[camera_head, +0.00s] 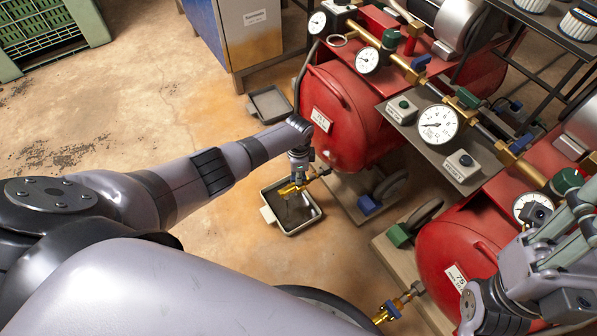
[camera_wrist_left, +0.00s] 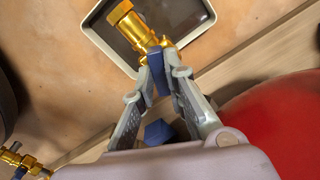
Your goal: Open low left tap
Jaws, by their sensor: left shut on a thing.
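The low left tap is a brass valve (camera_head: 291,187) at the bottom of the left red tank, above a drip tray (camera_head: 306,223). In the left wrist view the brass body (camera_wrist_left: 125,25) lies over the dark tray (camera_wrist_left: 104,42). My left gripper (camera_head: 298,166) is at the tap from above. Its fingertips (camera_wrist_left: 160,74) are shut on the tap's blue handle (camera_wrist_left: 154,62). The fingers hide part of the handle. My right gripper (camera_head: 572,228) is at the right edge, in front of the right tank. Its finger opening is unclear.
A second brass tap (camera_head: 398,303) with a blue handle sits low on the right red tank (camera_head: 455,255). The left red tank (camera_head: 345,105) stands close by my left gripper. Another tray (camera_head: 270,103) lies behind. Gauges and brass pipes run above.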

